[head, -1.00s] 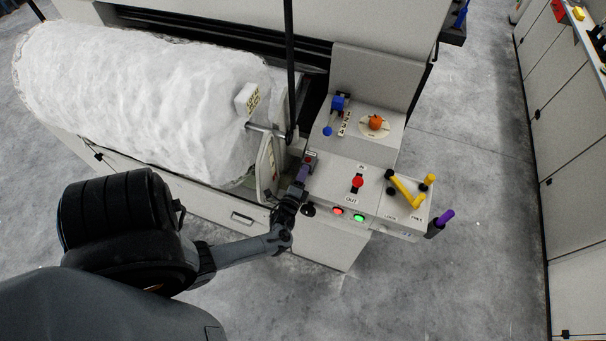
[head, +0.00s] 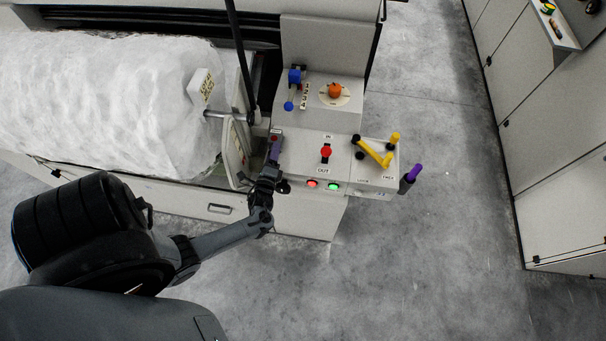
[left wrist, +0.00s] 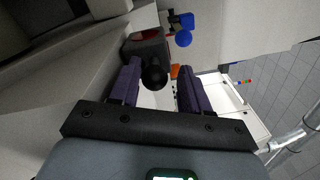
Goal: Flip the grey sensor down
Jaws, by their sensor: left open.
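A small dark grey box with a red top (head: 276,134) sits at the left edge of the control panel; I take it for the grey sensor, though no label is readable. In the left wrist view the grey box (left wrist: 147,46) is just beyond the fingertips, with a black ball knob (left wrist: 154,76) showing between the fingers. My left gripper (head: 274,150) has purple fingers and reaches the panel's left edge by the box. In the left wrist view the gripper (left wrist: 162,74) is open; I cannot tell whether it touches the knob. My right gripper is not in view.
The panel (head: 300,150) carries a red knob (head: 326,152), a yellow lever (head: 376,153), an orange knob (head: 335,90) and a blue lever (head: 294,77). A white fibre roll (head: 110,105) lies left. A dark upright bar (head: 240,60) stands close. The floor right is clear.

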